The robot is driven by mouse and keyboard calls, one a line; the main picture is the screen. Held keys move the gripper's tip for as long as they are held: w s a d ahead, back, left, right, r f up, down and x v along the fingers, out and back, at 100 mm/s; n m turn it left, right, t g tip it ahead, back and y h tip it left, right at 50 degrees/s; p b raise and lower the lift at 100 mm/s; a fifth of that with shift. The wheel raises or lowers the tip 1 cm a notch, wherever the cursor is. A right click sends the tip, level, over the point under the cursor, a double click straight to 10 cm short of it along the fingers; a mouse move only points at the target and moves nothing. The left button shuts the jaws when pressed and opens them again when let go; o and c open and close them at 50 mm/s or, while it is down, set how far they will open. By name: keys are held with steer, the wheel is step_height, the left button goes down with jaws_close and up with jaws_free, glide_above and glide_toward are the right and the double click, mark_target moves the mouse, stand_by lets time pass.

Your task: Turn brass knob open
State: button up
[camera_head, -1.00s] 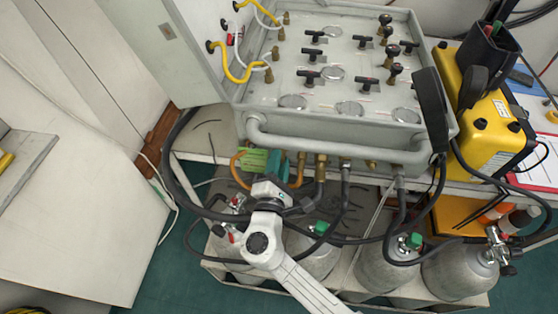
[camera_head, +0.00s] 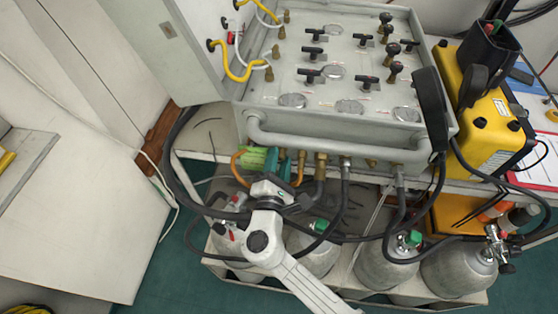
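The grey air panel (camera_head: 335,62) stands open, with black-handled valves on its face. Small brass fittings (camera_head: 268,74) line its left side. Along the front underside are brass fittings with hoses, including one just right of my gripper (camera_head: 321,163) and a small one further right (camera_head: 371,163). I cannot tell which of these is the brass knob. My gripper (camera_head: 270,160) is at the panel's lower front left, below the grey front rail. Green and teal parts show at its end, beside an orange hose. My wrist hides what is between the fingers, so its opening and any contact are unclear.
Grey cylinders (camera_head: 384,263) with valves stand in a rack below the panel. Black hoses (camera_head: 345,190) hang close around my gripper. A yellow case (camera_head: 485,125) stands at the right. A grey cabinet door (camera_head: 190,45) is at the left.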

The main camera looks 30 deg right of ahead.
steer(key=b+v, duration=0.2)
steer(key=v, duration=0.8)
steer(key=shift+s+a, duration=0.3)
